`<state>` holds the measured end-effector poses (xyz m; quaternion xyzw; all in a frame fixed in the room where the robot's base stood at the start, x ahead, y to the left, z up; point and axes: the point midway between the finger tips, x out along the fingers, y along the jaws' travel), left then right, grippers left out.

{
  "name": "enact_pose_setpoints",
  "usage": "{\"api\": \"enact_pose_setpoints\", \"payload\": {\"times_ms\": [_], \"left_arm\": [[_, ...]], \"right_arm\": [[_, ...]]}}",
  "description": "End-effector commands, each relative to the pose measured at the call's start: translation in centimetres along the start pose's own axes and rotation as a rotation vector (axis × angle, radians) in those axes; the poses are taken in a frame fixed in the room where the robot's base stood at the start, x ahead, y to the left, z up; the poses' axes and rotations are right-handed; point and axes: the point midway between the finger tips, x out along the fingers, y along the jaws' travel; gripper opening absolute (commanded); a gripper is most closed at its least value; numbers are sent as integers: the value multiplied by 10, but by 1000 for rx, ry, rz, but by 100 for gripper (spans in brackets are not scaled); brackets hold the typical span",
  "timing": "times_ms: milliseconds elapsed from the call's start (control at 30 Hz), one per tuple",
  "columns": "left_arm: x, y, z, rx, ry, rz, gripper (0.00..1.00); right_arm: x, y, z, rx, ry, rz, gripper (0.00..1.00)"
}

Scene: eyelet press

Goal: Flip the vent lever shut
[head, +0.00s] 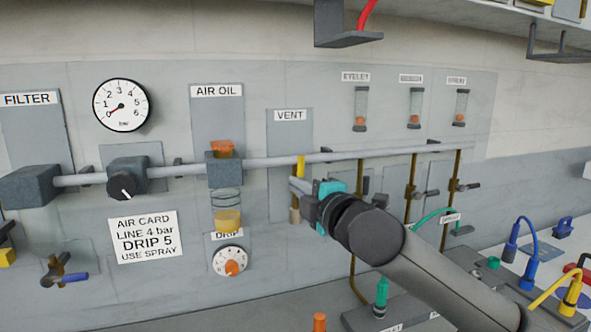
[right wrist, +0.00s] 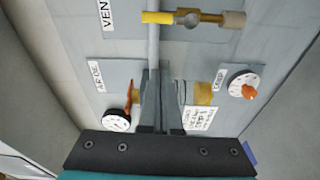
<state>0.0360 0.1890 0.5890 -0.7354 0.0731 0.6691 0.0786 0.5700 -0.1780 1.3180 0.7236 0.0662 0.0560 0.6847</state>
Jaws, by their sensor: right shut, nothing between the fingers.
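The vent lever (head: 301,167) is a short yellow handle below the VENT label (head: 289,115). It stands upright across the horizontal grey pipe, in line with the brass vent valve below it. In the right wrist view the yellow lever (right wrist: 157,17) lies across the pipe at the top, with the brass valve body (right wrist: 200,18) to its right. My left gripper is not in view.
The air oil unit (head: 226,170) and the drip dial (head: 231,261) are to the left of the vent. Brass drop pipes (head: 411,190) with dark valve handles are to the right, behind my right arm. A pressure gauge (head: 122,105) hangs at upper left.

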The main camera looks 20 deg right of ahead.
Motion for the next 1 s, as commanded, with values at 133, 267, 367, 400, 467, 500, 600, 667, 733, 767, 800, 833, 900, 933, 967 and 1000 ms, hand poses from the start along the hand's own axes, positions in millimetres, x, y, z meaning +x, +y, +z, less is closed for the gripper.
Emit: {"api": "enact_pose_setpoints", "payload": {"times_ms": [133,267,367,400,467,500,600,667,733,767,800,833,900,933,967,1000], "left_arm": [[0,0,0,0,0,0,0],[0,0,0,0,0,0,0],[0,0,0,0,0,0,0],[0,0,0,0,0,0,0],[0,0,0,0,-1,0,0],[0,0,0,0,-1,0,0],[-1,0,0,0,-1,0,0],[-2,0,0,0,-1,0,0],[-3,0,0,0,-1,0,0],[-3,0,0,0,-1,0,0],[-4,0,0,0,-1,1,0],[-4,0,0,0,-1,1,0],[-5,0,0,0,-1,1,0],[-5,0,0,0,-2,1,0],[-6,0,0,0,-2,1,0],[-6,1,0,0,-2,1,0]], "right_arm": [[1,8,2,-22,2,15,0],[1,8,2,-23,2,15,0],[1,8,2,-22,2,15,0],[1,8,2,-21,2,15,0],[2,8,2,-21,2,15,0],[2,8,2,-20,2,15,0],[8,9,2,-19,1,15,0],[14,9,1,-18,2,16,0],[22,9,1,-18,2,15,0],[26,10,1,-18,1,15,0],[31,10,1,-18,1,16,0],[35,10,1,-18,1,16,0],[44,10,1,-18,1,15,0],[48,10,1,-18,2,15,0],[51,10,1,-18,2,15,0],[56,10,1,-18,1,15,0]]}}
